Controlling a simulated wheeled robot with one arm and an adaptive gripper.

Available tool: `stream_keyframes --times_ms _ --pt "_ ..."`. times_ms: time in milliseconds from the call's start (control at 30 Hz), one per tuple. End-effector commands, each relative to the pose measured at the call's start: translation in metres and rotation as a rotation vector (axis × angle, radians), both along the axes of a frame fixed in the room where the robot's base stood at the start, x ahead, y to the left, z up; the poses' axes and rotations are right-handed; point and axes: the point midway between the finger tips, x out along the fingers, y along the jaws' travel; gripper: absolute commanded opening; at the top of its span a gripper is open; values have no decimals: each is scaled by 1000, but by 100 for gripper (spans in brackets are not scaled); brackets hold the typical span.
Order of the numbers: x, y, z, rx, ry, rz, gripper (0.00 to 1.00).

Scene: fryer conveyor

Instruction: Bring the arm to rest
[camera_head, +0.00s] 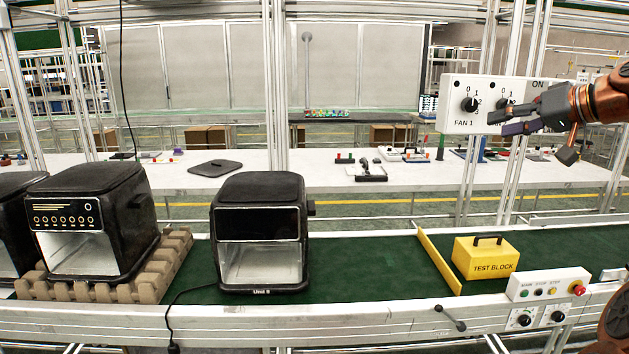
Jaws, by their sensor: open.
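My gripper (507,124) is at the upper right, at the end of my orange and dark arm that reaches in from the right edge. Its dark fingers point left and are apart, with nothing held between them. It is in front of the white FAN 1 control panel (458,92) and covers part of its lower right. The panel has black knobs, one of them (468,104) in clear view. I cannot tell whether the fingers touch the panel.
The green conveyor (365,262) carries a black fryer marked Unit 8 (258,190), a fryer on a tan pallet (95,220), a yellow barrier (437,260) and a yellow TEST BLOCK (485,258). A button box (545,284) sits at front right. Metal posts stand behind my gripper.

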Motion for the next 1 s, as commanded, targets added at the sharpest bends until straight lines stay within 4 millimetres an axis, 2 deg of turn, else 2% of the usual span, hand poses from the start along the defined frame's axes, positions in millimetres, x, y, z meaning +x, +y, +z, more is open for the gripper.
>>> stream_keyframes --times_ms 33,233,467,700,867,1000 --pt "0 21 -7 10 35 22 45" --pt "-8 92 -50 28 199 81 45" --pt "-38 165 -106 0 388 126 45" --pt "-92 225 -170 -74 583 157 45" --pt "-138 250 -215 -147 703 163 45" --pt "-184 265 -254 -220 806 162 45"
